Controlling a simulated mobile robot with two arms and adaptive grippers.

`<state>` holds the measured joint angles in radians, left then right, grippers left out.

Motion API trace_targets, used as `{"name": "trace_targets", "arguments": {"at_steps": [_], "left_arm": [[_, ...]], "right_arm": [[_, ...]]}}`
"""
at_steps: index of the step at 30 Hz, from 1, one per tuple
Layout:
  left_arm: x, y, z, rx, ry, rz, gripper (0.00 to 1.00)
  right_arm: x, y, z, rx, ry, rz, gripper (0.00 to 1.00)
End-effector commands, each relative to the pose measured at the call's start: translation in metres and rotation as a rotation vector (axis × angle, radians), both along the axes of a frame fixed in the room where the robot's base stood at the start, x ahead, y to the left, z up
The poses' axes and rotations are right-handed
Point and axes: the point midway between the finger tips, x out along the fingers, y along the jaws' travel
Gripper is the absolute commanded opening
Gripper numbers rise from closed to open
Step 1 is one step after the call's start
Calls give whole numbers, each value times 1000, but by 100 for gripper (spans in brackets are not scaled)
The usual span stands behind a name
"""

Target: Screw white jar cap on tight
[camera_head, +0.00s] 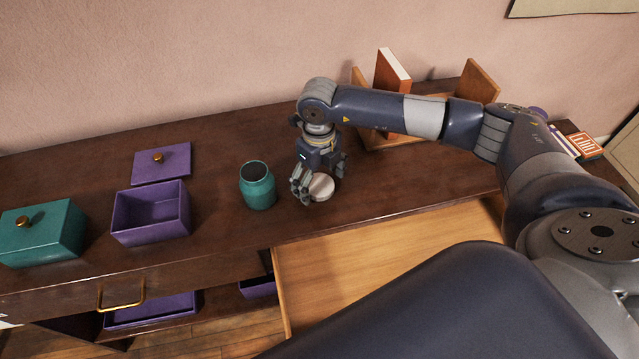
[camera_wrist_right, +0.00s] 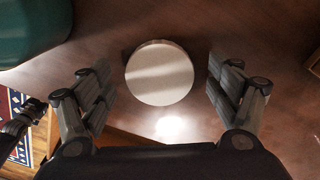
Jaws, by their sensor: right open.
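The white jar cap (camera_head: 321,187) lies flat on the dark wooden cabinet top, just right of the jar. The teal jar (camera_head: 257,186) stands upright and uncapped, its dark mouth showing. My right gripper (camera_head: 317,190) points down over the cap with its fingers apart. In the right wrist view the cap (camera_wrist_right: 159,73) sits between the two open fingers (camera_wrist_right: 162,88), with a gap on each side. The jar's edge (camera_wrist_right: 30,30) shows at that view's upper left.
A purple open box (camera_head: 150,222) and its lid (camera_head: 161,163) lie left of the jar, with a teal lidded box (camera_head: 40,236) farther left. A wooden book holder (camera_head: 400,138) stands behind my right arm. An open drawer (camera_head: 380,250) juts out in front.

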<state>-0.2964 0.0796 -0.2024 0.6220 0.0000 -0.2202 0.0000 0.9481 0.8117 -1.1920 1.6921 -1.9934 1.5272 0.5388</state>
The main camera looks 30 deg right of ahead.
Motion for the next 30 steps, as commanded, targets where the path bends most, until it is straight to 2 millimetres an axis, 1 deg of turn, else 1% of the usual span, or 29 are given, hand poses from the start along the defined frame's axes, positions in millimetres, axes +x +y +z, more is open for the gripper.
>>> {"name": "trace_targets", "arguments": {"at_steps": [1,2,3,6,20,23,29,30], "left_arm": [[-4,2,0,3,5,1,42],[-6,3,0,4,8,1,42],[-7,4,-1,5,11,2,42],[-9,5,-1,7,14,4,42],[-5,3,-2,4,6,3,42],[-3,2,-4,2,3,3,42],[-2,-1,-13,-1,1,3,42],[-2,-1,-15,-1,1,2,42]], "right_arm": [[0,0,0,0,0,0,78],[0,0,0,0,0,0,72],[0,0,0,0,0,0,63],[0,0,0,0,0,0,45],[0,0,3,0,-1,0,45],[1,0,9,-1,-1,0,45],[1,0,34,0,-4,2,45],[-2,7,35,3,-1,6,45]]}}
